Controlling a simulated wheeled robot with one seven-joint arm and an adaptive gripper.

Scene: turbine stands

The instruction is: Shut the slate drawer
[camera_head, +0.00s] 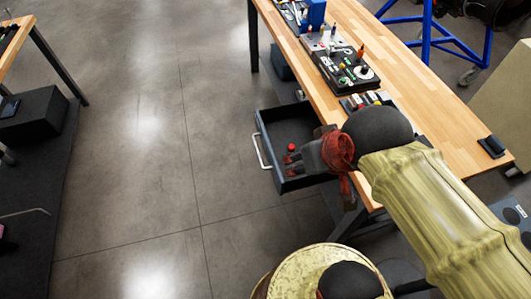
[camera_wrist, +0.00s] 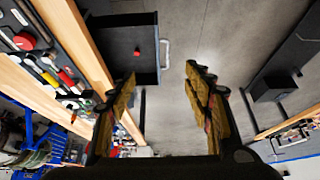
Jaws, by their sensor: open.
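The slate drawer (camera_head: 285,124) stands pulled out from under the wooden workbench, open at the top. Its pale bar handle (camera_head: 261,152) is on the front face, on the left side in the head view. A small red object (camera_head: 291,147) lies inside. In the wrist view the drawer (camera_wrist: 115,38) is at the upper left, with the handle (camera_wrist: 166,52) on its right side. My gripper (camera_head: 291,159) overlaps the drawer's near part in the head view; I cannot tell its height there. In the wrist view my gripper (camera_wrist: 164,82) has its fingers wide apart with nothing between them.
The workbench (camera_head: 420,100) carries tool trays (camera_head: 345,72) and a small black item (camera_head: 492,147). A blue frame (camera_head: 428,30) stands behind it. Bare floor (camera_head: 150,150) lies left of the drawer. Another bench (camera_head: 45,55) with a dark box (camera_head: 32,115) is at the far left.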

